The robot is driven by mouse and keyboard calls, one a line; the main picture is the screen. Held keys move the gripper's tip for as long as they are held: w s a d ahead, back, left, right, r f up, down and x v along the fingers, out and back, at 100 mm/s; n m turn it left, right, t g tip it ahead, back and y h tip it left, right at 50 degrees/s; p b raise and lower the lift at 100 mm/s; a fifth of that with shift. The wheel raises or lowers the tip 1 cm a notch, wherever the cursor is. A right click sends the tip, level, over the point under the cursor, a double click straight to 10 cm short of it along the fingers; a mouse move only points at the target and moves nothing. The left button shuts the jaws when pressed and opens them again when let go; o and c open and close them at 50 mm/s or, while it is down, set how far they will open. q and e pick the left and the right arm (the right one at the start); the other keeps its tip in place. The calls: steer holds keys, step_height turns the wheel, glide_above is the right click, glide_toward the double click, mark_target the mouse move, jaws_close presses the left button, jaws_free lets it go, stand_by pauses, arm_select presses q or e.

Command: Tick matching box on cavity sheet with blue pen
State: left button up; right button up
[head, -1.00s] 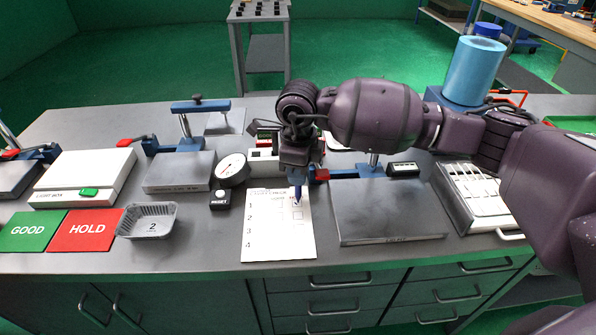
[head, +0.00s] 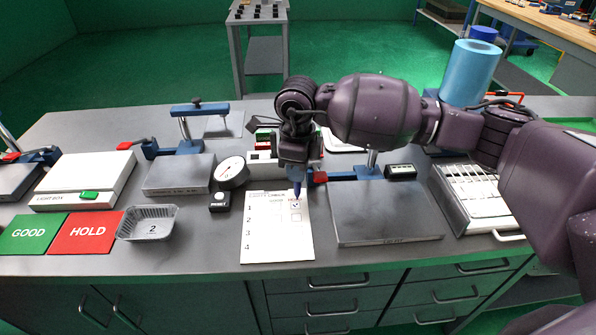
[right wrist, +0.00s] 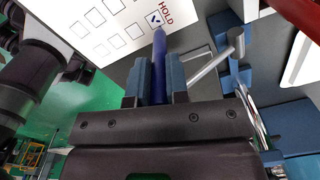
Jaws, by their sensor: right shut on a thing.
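The blue pen (head: 297,189) is upright in my right gripper (head: 298,168), which is shut on it, tip down over the upper right of the white cavity sheet (head: 270,240). The right wrist view also shows the pen (right wrist: 158,68) between the fingers (right wrist: 152,85). A dark tick (right wrist: 153,18) is in the box nearest the red HOLD word, apparently row 1. The other visible boxes look empty. I cannot tell whether the tip touches the paper. The foil tray (head: 136,232), marked 2, sits left of the sheet. My left gripper is not in view.
Green GOOD (head: 32,234) and red HOLD (head: 82,233) mats lie at left. A dial gauge (head: 231,171) stands behind the sheet's left side. A grey plate (head: 385,212) lies right of the sheet. Bare bench shows between tray and sheet.

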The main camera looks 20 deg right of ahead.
step_height(320, 180, up, 2)
steer(key=shift+r+p, duration=0.1)
steer(key=shift+p, duration=0.25)
steer(key=shift+r, duration=0.45)
steer(key=shift+r+p, duration=0.55)
steer(key=shift+r, duration=0.2)
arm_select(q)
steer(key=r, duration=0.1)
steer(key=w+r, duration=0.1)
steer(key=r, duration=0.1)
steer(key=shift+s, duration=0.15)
arm_select(e)
steer(key=shift+s, duration=0.1)
